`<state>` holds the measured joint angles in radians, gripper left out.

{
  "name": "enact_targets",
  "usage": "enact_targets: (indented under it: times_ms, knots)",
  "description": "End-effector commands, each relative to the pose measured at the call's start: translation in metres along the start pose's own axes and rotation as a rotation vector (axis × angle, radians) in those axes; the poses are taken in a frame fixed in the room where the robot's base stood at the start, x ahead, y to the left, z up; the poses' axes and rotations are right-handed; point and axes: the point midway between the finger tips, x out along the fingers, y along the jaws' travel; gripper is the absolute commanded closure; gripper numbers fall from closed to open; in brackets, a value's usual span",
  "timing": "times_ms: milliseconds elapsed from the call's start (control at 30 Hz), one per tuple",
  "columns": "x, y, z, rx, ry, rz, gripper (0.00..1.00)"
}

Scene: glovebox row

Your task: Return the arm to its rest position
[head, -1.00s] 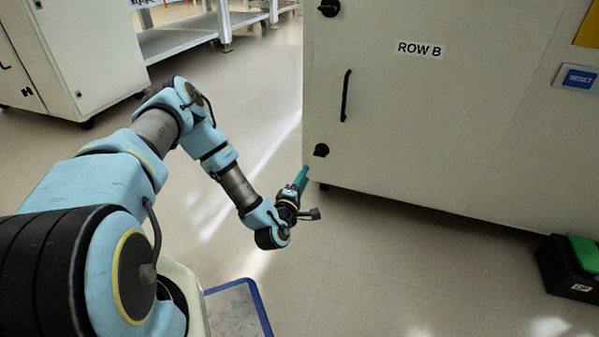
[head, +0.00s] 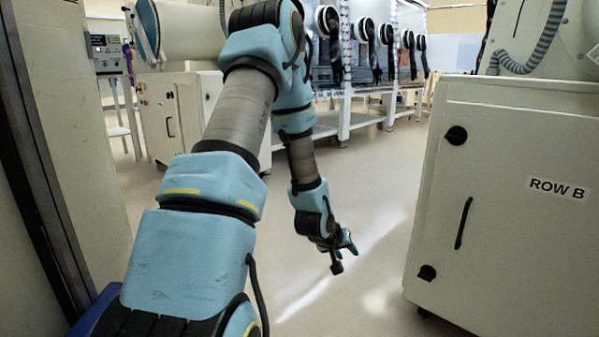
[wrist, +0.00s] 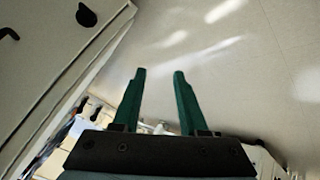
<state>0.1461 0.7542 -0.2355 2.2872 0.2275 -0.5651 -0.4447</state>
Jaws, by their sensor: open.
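My arm reaches out ahead in the head view, raised at the elbow, with its forearm hanging down toward the floor. My gripper (head: 347,242) is at the arm's end, left of the ROW B cabinet and apart from it. In the wrist view my gripper (wrist: 158,85) shows two green fingers spread apart. Nothing is between them; only pale floor lies beyond the tips.
The white ROW B cabinet (head: 510,200) stands at the right, with a black handle and knobs. A pale panel (head: 70,130) is close at the left. Gloveboxes with round ports (head: 365,30) line the back. The floor (head: 370,290) between is clear.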

Motion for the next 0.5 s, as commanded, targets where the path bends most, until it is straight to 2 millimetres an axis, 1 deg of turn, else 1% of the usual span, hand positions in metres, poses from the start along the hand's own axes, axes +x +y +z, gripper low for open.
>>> enact_targets:
  times_ms: [33, 167, 200, 233, 300, 400, 500]
  knots:
    - [-0.026, -0.01, -0.011, 0.03, -0.018, -0.057, 0.57]
    - [-0.087, -0.038, -0.017, 0.085, -0.103, -0.192, 0.57]
    - [-0.107, -0.046, -0.016, 0.095, -0.131, -0.23, 0.57]
    - [-0.122, -0.051, -0.016, 0.102, -0.152, -0.254, 0.57]
    - [-0.156, -0.061, -0.012, 0.108, -0.202, -0.306, 0.57]
    - [-0.197, -0.071, -0.003, 0.107, -0.268, -0.356, 0.57]
    - [-0.231, -0.076, 0.008, 0.1, -0.325, -0.386, 0.57]
